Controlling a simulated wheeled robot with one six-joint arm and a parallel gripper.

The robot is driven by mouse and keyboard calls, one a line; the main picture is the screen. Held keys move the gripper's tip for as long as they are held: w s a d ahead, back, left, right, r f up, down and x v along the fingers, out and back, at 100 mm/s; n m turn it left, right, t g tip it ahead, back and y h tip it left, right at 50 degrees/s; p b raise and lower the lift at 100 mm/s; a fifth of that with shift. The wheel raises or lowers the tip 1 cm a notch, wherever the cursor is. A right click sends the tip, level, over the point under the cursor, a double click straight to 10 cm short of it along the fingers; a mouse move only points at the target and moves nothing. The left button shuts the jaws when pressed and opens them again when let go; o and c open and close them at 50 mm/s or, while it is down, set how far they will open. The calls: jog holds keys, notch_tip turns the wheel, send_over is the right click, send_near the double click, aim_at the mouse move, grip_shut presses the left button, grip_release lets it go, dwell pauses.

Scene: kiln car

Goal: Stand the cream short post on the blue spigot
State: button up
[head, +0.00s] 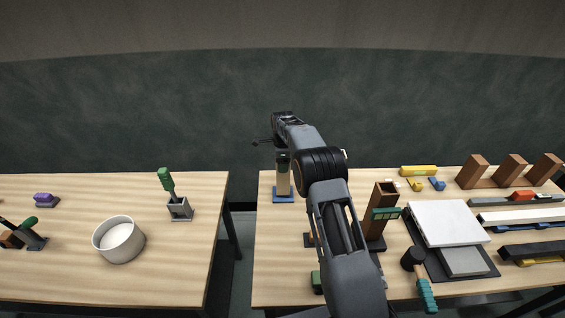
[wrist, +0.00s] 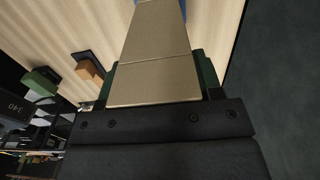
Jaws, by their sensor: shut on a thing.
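The cream short post (head: 283,181) stands upright under my gripper (head: 283,156) at the back left of the right table. Its lower end is at the blue spigot (head: 283,197), whose blue base rests on the table. In the wrist view the cream post (wrist: 155,45) lies between the green-padded jaws of my gripper (wrist: 158,82), which is shut on it. The spigot's pin is hidden, so I cannot tell how fully the post is seated.
A brown upright post with a green band (head: 385,213) stands right of my arm. A gap separates this table from the left one, which holds a white bowl (head: 118,240).

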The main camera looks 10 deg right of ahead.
jog(key=shift+f+b, duration=0.5)
jog(key=shift+f, duration=0.35)
dwell(0.3)
jog(key=o, duration=1.2)
jog(key=shift+f, duration=0.15)
jog(key=shift+r, duration=0.2)
jog(key=shift+r+p, duration=2.75)
jog(key=shift+r, duration=1.15)
jog(key=shift+r, duration=0.1)
